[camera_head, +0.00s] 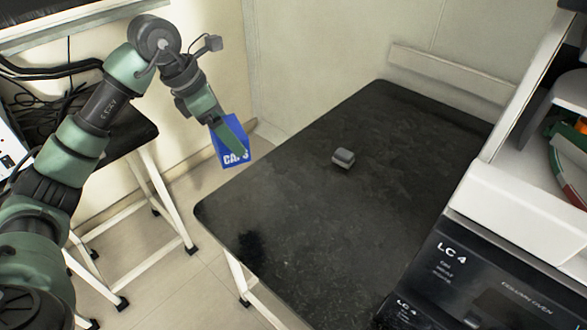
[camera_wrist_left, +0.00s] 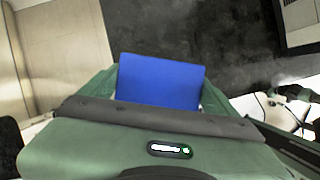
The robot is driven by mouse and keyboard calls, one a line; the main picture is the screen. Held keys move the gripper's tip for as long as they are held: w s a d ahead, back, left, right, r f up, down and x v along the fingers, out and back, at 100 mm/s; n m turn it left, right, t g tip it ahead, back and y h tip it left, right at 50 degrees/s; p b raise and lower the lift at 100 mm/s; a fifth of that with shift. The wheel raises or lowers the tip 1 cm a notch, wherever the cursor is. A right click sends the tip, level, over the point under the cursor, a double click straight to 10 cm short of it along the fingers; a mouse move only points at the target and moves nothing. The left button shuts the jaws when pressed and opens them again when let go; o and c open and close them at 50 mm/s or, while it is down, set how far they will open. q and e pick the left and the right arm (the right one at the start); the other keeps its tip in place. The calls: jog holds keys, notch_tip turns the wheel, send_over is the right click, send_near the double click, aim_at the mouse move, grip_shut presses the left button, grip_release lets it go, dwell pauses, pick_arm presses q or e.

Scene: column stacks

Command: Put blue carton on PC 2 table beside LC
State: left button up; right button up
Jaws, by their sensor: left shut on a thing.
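The blue carton (camera_head: 229,146) has white lettering, partly covered by a green finger. My left gripper (camera_head: 231,137) is shut on it and holds it in the air near the left edge of the black table (camera_head: 300,215). In the left wrist view the blue carton (camera_wrist_left: 161,82) sits between the green fingers of my left gripper (camera_wrist_left: 160,88). The LC 4 unit (camera_head: 480,280), a black column oven, stands at the right side of the table.
A small grey block (camera_head: 343,158) lies on the black table; the table is otherwise mostly clear. Another dark-topped table (camera_head: 135,135) with cables stands at left. White shelving (camera_head: 520,215) rises at right, and a wall (camera_head: 320,50) is behind.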

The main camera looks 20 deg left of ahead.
pick_arm(q)
jog(key=shift+f, duration=0.3)
notch_tip(320, 180, down, 19)
jog(key=shift+f+p, duration=0.1)
jog(key=shift+p, duration=0.7)
jog(key=shift+f, duration=0.25)
jog(key=o, duration=1.2)
jog(key=shift+r, duration=0.25)
jog(key=b+v, duration=0.1)
jog(key=v, duration=1.1)
jog(key=shift+d+f, duration=0.1)
